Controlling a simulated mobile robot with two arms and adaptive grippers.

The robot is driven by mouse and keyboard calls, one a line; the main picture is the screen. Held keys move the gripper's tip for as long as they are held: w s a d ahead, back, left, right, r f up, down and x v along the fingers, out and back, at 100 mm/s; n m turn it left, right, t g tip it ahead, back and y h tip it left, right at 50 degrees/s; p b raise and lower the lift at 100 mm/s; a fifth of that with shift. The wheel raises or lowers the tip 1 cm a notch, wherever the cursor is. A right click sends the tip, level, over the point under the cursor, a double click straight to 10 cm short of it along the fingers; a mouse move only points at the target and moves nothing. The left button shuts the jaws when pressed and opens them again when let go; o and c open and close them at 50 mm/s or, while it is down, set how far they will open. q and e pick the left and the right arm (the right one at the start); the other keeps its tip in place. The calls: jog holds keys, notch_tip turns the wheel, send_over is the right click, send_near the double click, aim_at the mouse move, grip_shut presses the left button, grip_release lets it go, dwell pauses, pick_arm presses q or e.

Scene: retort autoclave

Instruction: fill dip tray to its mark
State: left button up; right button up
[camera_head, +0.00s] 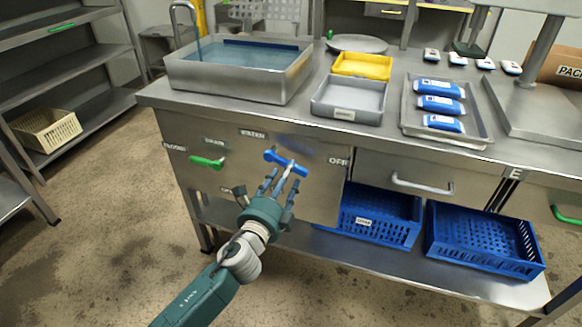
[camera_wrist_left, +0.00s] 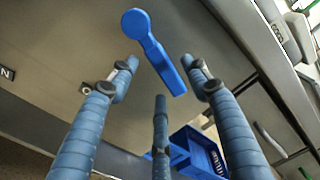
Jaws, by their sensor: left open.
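A steel basin (camera_head: 180,76) with blue water (camera_head: 240,54) below its rim stands at the counter's left end; I take it as the dip tray. A dark blue band runs along its back wall; I cannot tell if it is the mark. A bluish stream shows under the curved tap (camera_head: 184,8). A blue lever (camera_head: 292,165) sits on the front panel below the WATER label, tilted toward lower right. My left gripper (camera_head: 284,176) is open and empty just in front of it. In the left wrist view the lever (camera_wrist_left: 153,52) lies ahead, between the spread fingers (camera_wrist_left: 160,78).
A green DRAIN lever (camera_head: 207,162) is left of the blue one. A grey tray (camera_head: 349,113), a yellow tray (camera_head: 362,65) and a steel tray of blue packs (camera_head: 479,136) stand on the counter.

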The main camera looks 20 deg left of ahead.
aim_at(297, 154)
pick_arm(q)
jog(key=shift+w+d, duration=0.1)
jog(key=shift+w, duration=1.9)
pick_arm(e)
jog(key=shift+w+r, duration=0.2)
jog(key=shift+r, duration=0.4)
pick_arm(q)
grip_shut()
jog(key=shift+r, duration=0.15)
jog(key=r+n+p, duration=0.1)
jog(key=n, duration=0.1)
jog(key=r+n, duration=0.1)
jog(key=shift+d+n+p, duration=0.3)
jog(key=shift+n+p, duration=0.1)
pick_arm(e)
notch_tip(297, 154, down, 6)
jog(key=s, duration=0.3)
jog(key=shift+d+f, duration=0.15)
jog(key=shift+d, duration=0.05)
